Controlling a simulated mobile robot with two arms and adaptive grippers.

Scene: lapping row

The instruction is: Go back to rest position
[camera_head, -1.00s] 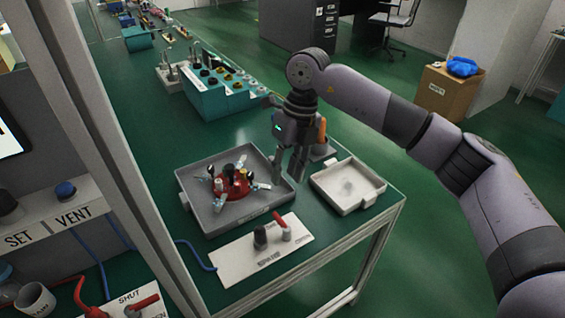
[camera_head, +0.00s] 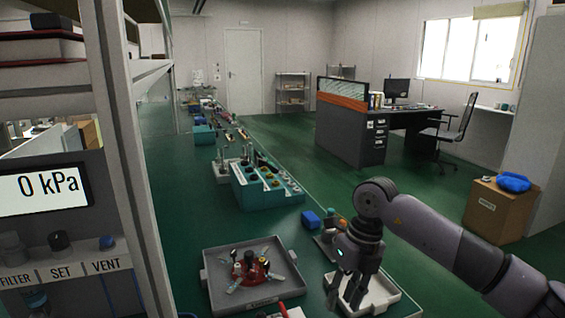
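My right gripper (camera_head: 346,300) hangs fingers-down from the purple-grey arm that comes in from the right. Its two fingers are apart, with nothing visible between them. In the picture it overlaps the small white tray (camera_head: 391,304); I cannot tell how high above it the gripper is. A grey tray (camera_head: 214,278) to its left holds a red round fixture (camera_head: 250,272) with several silver arms and knobs. My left gripper is not in view.
A teal block (camera_head: 262,193) with several round parts stands farther back on the green bench. A pressure display (camera_head: 43,190) reads 0 kPa at left. A cardboard box (camera_head: 496,208) stands right.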

